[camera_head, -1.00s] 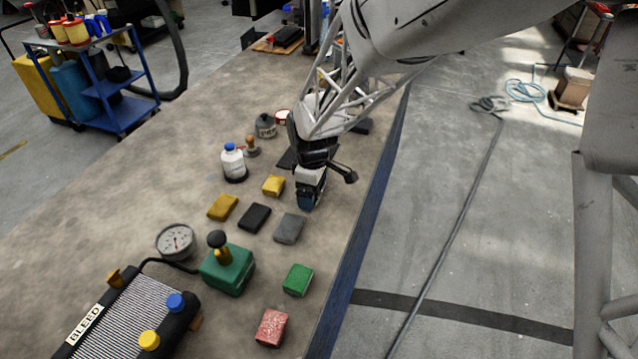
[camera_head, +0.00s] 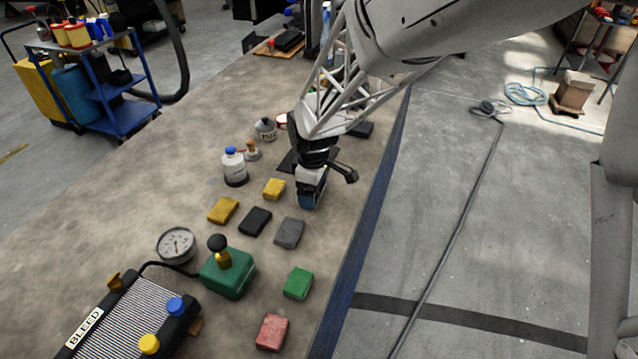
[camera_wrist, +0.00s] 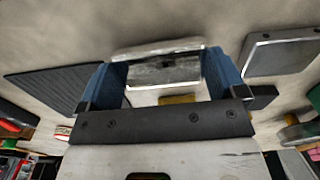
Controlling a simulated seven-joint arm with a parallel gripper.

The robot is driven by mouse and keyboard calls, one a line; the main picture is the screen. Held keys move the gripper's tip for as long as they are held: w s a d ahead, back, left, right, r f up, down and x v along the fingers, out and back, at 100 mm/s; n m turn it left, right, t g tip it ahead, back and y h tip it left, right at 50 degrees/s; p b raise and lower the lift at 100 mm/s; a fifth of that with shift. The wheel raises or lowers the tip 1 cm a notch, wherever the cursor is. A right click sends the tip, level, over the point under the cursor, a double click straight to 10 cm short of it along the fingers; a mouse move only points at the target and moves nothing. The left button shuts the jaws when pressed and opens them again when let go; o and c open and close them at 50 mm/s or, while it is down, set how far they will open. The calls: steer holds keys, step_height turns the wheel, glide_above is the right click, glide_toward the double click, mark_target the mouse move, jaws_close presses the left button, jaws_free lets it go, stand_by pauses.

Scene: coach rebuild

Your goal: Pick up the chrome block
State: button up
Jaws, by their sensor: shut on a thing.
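The chrome block (camera_wrist: 165,70) shows in the wrist view as a shiny silver block with a pale, reflective face. It sits between the two blue fingers of my gripper (camera_wrist: 165,82), which is shut on it. In the head view my gripper (camera_head: 311,196) points down at the bench, near its right edge, and hides the block. I cannot tell from these views whether the block is clear of the bench.
The bench (camera_head: 150,200) holds a grey block (camera_head: 289,232), black block (camera_head: 255,221), yellow blocks (camera_head: 223,210), green block (camera_head: 298,283) and red block (camera_head: 272,332) nearby. A white blue-capped bottle (camera_head: 234,167) stands left of my gripper. A gauge (camera_head: 176,245) and green canister (camera_head: 228,272) stand nearer.

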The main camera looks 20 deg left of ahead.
step_height(320, 180, up, 2)
steer(key=shift+r, duration=0.2)
steer(key=s+d, duration=0.3)
steer(key=s, duration=0.1)
steer(key=s+d+r, duration=0.1)
steer(key=s+d, duration=0.2)
steer(key=s, duration=0.1)
steer(key=s+d, duration=0.4)
steer(key=shift+s+r, duration=0.2)
steer(key=shift+s, duration=0.1)
steer(key=shift+a, duration=0.1)
stand_by(0.3)
glide_above(324, 188)
steer(key=shift+r+m, duration=0.3)
stand_by(0.6)
steer(key=w+a, duration=0.3)
steer(key=w, duration=0.1)
steer(key=w+a+f, duration=0.1)
steer(key=w+a, duration=0.2)
steer(key=w, duration=0.1)
steer(key=w+a, duration=0.3)
steer(key=w, duration=0.1)
steer(key=shift+w+f, duration=0.2)
steer(key=shift+w, duration=0.2)
steer(key=shift+f, duration=1.75)
